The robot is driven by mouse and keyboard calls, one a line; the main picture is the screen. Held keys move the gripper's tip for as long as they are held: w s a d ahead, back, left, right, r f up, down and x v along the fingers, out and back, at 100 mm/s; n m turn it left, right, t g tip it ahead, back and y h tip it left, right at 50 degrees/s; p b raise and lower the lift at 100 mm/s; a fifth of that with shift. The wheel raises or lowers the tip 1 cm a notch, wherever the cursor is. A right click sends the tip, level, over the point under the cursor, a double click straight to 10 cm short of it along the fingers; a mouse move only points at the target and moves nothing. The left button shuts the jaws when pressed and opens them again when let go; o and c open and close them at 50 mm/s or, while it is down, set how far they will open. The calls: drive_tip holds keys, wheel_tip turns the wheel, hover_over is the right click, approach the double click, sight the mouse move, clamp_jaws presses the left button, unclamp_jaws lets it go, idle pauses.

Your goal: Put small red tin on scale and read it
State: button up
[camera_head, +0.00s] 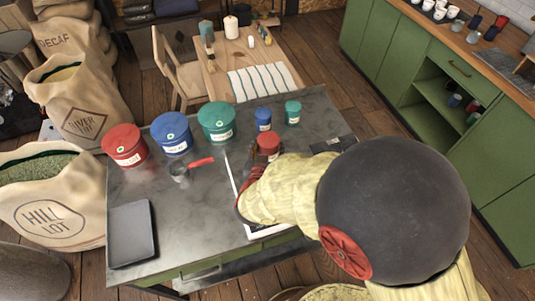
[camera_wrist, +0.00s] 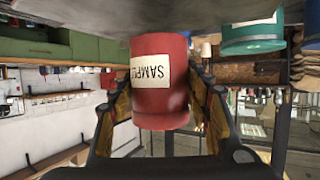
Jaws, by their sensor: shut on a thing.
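The small red tin (camera_head: 268,142) is upright between my fingers at the right-middle of the steel table. In the wrist view the red tin (camera_wrist: 160,82) appears upside down with a pale "SAMPLE" label, a finger on each side. My gripper (camera_head: 262,156) is shut on it; I cannot tell whether its base touches the tabletop. A dark flat slab (camera_head: 333,145) at the table's right edge may be the scale; my arm partly hides it and no reading is visible.
Large red (camera_head: 124,146), blue (camera_head: 171,134) and green (camera_head: 217,122) tins line the back of the table (camera_head: 205,225). Small blue (camera_head: 263,119) and green (camera_head: 293,112) tins stand behind the held tin. A red-handled scoop (camera_head: 181,171) and grey tray (camera_head: 132,233) lie left.

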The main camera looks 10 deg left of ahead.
sight(267, 154)
drive_tip(key=shift+w+a+f+b, duration=0.15)
drive_tip(key=shift+f+b, duration=0.45)
drive_tip(key=shift+f, duration=1.1)
drive_tip(key=shift+f, duration=0.2)
drive_tip(key=o, duration=1.2)
drive_tip(key=shift+c, duration=0.2)
drive_tip(key=shift+o, duration=0.6)
drive_tip(key=shift+r, duration=0.15)
drive_tip(key=shift+s+r, duration=0.15)
drive_tip(key=shift+s, duration=0.1)
drive_tip(key=p+v, duration=0.2)
drive_tip(key=v, duration=0.9)
drive_tip(key=shift+s+p, duration=0.3)
